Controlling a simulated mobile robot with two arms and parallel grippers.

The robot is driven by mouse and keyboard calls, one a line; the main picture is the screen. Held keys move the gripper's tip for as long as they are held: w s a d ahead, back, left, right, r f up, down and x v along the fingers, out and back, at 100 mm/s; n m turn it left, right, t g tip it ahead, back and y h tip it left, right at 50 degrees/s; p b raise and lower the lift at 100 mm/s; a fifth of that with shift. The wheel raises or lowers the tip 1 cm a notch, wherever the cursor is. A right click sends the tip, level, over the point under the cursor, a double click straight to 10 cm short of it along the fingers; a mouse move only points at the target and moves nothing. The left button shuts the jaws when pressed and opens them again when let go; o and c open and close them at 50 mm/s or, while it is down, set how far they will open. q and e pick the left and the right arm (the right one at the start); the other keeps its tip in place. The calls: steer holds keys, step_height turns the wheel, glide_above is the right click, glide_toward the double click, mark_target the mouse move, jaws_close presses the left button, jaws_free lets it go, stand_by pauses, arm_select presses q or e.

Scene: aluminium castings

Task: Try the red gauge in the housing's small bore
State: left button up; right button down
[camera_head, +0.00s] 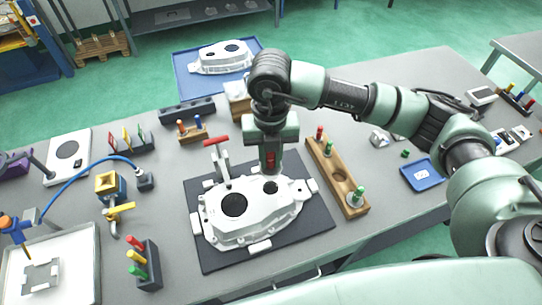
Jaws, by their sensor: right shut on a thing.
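The white aluminium housing (245,228) lies on a dark mat (318,224) at the front middle of the table. It has a large dark bore (233,205) and a small bore (270,187) to its right. My right gripper (270,160) points down just above and behind the small bore. It is shut on the red gauge (270,159), whose red part shows between the fingers. The gauge's lower end is hard to make out, so I cannot tell if it touches the housing. My left gripper is not in view.
A red-handled clamp (217,141) stands at the housing's back left. A wooden rack (330,170) to the right holds red-topped and green-topped pieces and has an empty hole. A blue tray (422,175) lies farther right. Another housing (220,58) sits on a blue mat behind.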

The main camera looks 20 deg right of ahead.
mark_target(270, 172)
steer(key=shift+f+b, duration=2.6)
steer(key=shift+f, duration=0.35)
steer(key=shift+b, duration=0.7)
steer(key=shift+f+b, duration=1.1)
steer(key=shift+b, duration=0.05)
steer(key=shift+r, duration=0.2)
stand_by(0.7)
steer(key=shift+r+p, duration=1.6)
steer(key=shift+r, duration=1.3)
